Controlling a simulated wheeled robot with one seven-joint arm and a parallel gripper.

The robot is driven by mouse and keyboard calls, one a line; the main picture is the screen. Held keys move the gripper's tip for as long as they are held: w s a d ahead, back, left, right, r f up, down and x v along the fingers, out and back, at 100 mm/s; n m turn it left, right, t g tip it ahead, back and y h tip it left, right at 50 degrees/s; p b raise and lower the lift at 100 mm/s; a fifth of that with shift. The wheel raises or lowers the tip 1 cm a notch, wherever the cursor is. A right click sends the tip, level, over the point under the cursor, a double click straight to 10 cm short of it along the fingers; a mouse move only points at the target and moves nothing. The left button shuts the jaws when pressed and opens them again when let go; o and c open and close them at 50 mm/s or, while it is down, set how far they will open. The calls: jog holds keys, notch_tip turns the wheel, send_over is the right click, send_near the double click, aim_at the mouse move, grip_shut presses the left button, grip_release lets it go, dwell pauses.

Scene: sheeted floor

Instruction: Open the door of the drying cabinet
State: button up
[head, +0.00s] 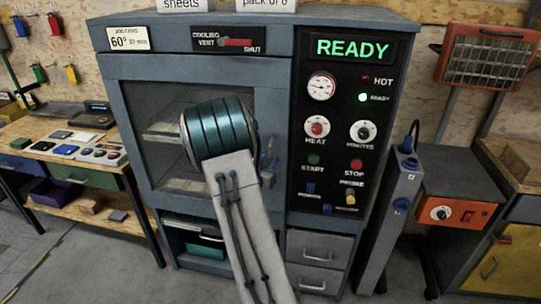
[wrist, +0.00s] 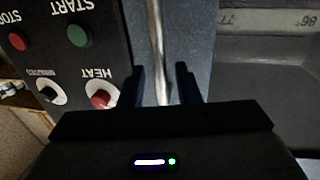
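The drying cabinet (head: 305,235) is blue-grey, with a framed glass door (head: 130,130) on its left side that looks closed. Its panel on the right has a lit READY display (head: 352,47). In the wrist view, which shows the panel upside down, a vertical metal bar handle (wrist: 157,40) runs between the two dark fingers of my gripper (wrist: 163,86). The fingers are open, one on each side of the bar, with a gap visible on both sides. In the head view my arm hides most of the gripper and handle.
A workbench (head: 85,205) with small items stands close on the left. Drawers (head: 318,247) lie under the panel. Some floor shows in front at left.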

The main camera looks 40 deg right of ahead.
jog(key=shift+x, duration=1.2)
grip_shut()
jog(key=shift+a, duration=0.1)
